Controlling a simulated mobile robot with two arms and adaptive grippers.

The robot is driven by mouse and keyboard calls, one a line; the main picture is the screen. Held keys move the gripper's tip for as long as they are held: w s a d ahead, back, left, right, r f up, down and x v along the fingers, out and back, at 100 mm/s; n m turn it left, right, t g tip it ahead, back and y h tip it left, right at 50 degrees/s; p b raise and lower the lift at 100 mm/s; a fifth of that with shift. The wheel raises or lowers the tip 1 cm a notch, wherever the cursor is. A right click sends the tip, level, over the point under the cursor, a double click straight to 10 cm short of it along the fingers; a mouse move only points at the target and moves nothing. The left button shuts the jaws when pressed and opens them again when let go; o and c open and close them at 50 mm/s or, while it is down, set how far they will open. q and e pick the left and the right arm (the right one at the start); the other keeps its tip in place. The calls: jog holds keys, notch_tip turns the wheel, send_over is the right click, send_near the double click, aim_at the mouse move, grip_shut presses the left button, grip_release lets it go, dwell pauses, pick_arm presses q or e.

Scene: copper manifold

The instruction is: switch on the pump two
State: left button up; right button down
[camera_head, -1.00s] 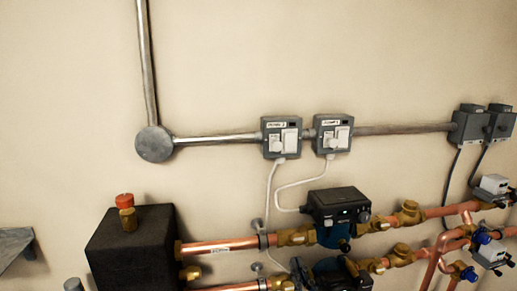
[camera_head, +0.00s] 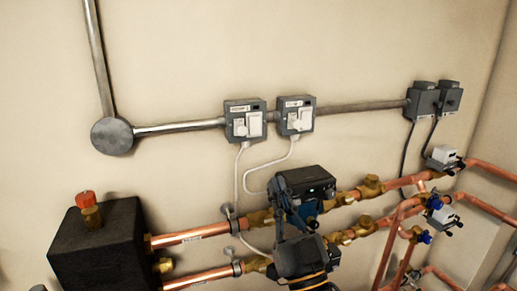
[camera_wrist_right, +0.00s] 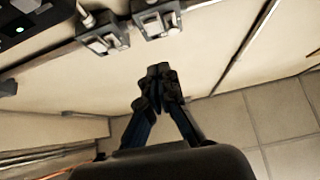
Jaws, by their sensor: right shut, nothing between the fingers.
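Two grey switch boxes with white switch faces hang side by side on the wall conduit: the left box (camera_head: 245,120) and the right box (camera_head: 295,117). Their labels are too small to read surely. My right gripper (camera_head: 280,187) is shut and empty, pointing up, below the boxes and apart from them. It covers part of the upper pump (camera_head: 318,184). The lower pump is mostly hidden behind my right wrist. In the right wrist view the shut fingers (camera_wrist_right: 158,72) point towards two pale-faced boxes; I cannot tell which boxes these are. My left gripper is not in view.
White cables run from the switch boxes towards the pumps. A black box with a red cap (camera_head: 86,197) stands at lower left. Copper pipes (camera_head: 190,236) with brass fittings cross below. Two more grey boxes (camera_head: 423,100) hang at the right.

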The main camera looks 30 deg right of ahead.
aim_at(254, 135)
jog(key=w+d+r+p, duration=0.1)
jog(key=w+p, duration=0.1)
jog(key=w, duration=0.1)
jog(key=w+r+p, duration=0.1)
jog(key=w+r, duration=0.1)
jog(key=w, duration=0.2)
jog(key=w+d+r+p, duration=0.1)
jog(key=w+p, duration=0.1)
jog(key=w, duration=0.1)
jog(key=shift+w+d+r+p, duration=0.25)
jog(key=shift+d+r+p, duration=0.05)
jog(key=shift+d, duration=0.05)
jog(key=w+f+t+b, duration=0.1)
jog(key=b, duration=0.5)
jog(key=shift+w+d+f+h, duration=0.1)
jog(key=shift+d+f+h, duration=0.1)
jog(key=shift+h, duration=0.2)
jog(key=shift+w+r+t+p, duration=0.15)
jog(key=shift+r+t+p, duration=0.15)
jog(key=shift+r+p, duration=0.15)
jog(key=shift+a, duration=0.1)
jog(key=shift+s, duration=0.2)
